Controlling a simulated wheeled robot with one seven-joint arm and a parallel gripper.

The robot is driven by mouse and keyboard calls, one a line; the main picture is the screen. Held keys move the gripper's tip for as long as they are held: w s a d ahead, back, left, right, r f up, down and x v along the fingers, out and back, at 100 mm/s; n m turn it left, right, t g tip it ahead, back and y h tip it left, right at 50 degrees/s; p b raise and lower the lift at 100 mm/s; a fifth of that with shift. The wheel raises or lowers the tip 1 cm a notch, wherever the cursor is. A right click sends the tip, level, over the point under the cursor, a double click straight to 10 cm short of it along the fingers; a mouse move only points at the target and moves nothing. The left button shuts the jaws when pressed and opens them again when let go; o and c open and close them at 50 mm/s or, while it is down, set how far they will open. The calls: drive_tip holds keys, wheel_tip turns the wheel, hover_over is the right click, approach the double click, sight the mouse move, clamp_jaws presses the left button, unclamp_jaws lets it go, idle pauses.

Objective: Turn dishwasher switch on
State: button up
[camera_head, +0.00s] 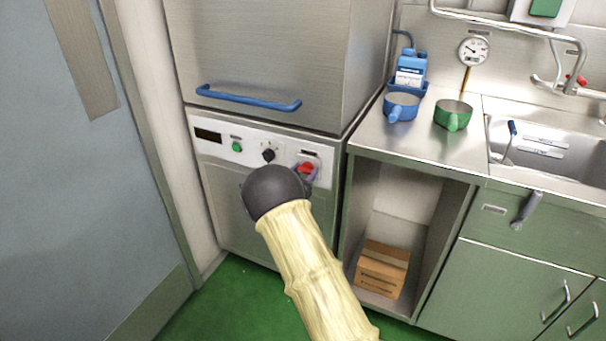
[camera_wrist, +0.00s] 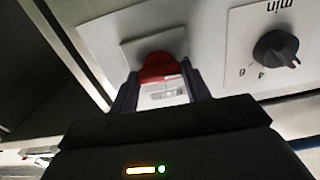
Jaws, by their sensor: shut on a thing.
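The dishwasher (camera_head: 270,60) is a tall steel machine with a white control panel (camera_head: 222,153) below its blue handle. Its red switch (camera_head: 306,168) sits at the right end of the panel, and it also shows in the wrist view (camera_wrist: 160,68). My gripper (camera_wrist: 160,86) has its two dark fingers on either side of the red switch, shut on it. In the head view my arm reaches up to the panel and partly hides my gripper (camera_head: 306,176).
A steel counter (camera_head: 440,155) with blue and green pots stands to the right. A cardboard box (camera_head: 381,271) sits on the shelf below. A grey door (camera_head: 70,160) is at the left.

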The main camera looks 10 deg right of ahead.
drive_tip(key=shift+f, duration=0.15)
drive_tip(key=shift+s+f+m+b, duration=0.1)
drive_tip(key=shift+f+m+b, duration=0.05)
drive_tip(key=shift+m+b, duration=4.15)
drive_tip(key=shift+f+m+b, duration=0.1)
drive_tip(key=shift+m+b, duration=3.95)
drive_tip(key=shift+m, duration=0.45)
drive_tip(key=o, duration=1)
drive_tip(key=shift+r, duration=0.15)
